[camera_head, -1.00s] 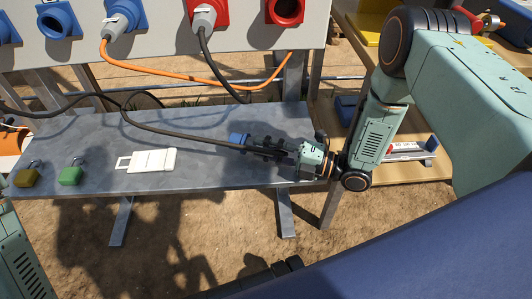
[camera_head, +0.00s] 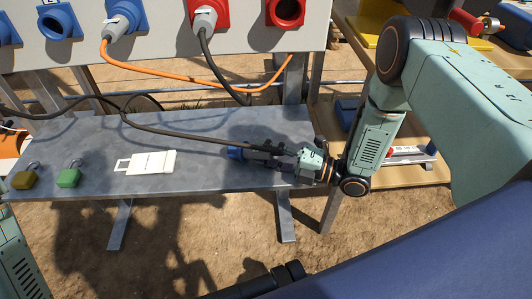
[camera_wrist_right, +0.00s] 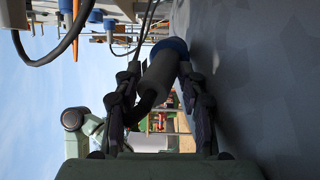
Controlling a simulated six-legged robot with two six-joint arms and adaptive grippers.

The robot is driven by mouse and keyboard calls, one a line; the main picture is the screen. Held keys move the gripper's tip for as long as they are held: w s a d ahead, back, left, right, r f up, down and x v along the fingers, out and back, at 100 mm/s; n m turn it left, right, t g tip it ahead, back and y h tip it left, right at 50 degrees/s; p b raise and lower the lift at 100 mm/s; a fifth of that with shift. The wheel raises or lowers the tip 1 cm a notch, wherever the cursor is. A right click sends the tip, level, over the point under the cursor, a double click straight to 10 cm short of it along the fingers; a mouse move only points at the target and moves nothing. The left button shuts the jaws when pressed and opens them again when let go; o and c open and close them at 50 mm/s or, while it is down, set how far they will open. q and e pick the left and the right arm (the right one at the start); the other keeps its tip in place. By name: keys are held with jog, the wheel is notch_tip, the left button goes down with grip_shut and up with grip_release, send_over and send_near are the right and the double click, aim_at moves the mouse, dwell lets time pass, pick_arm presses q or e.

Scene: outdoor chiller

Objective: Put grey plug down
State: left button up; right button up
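The grey plug with a blue end (camera_head: 236,152) is at the right part of the metal table (camera_head: 215,180). A dark cable runs from it to the left. My right gripper (camera_head: 266,156) is around the plug, low over the tabletop. In the right wrist view the plug's grey body (camera_wrist_right: 161,76) lies between the two dark fingers (camera_wrist_right: 160,95), its blue collar beyond. The fingers look closed on its sides. The plug is very near the table surface; I cannot tell whether it touches.
A white tag (camera_head: 153,162), a green padlock (camera_head: 70,176) and an olive padlock (camera_head: 25,177) lie on the table. A panel with blue and red sockets (camera_head: 286,12) stands behind. An orange cable (camera_head: 190,82) hangs from it. The table's front middle is clear.

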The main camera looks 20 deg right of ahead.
jog(key=shift+s+a+f, duration=0.1)
jog(key=shift+s+f, duration=0.15)
jog(key=shift+f, duration=0.1)
jog(key=shift+d+r+p, duration=0.2)
jog(key=shift+r+p, duration=0.35)
jog(key=shift+p, duration=0.1)
jog(key=p+v, duration=0.3)
jog(key=v, duration=0.7)
jog(key=shift+d+r, duration=0.15)
jog(key=shift+d, duration=0.2)
jog(key=shift+s+d, duration=0.3)
jog(key=shift+s, duration=0.1)
jog(key=shift+o, duration=0.9)
jog(key=o, duration=0.8)
jog(key=shift+s, duration=0.1)
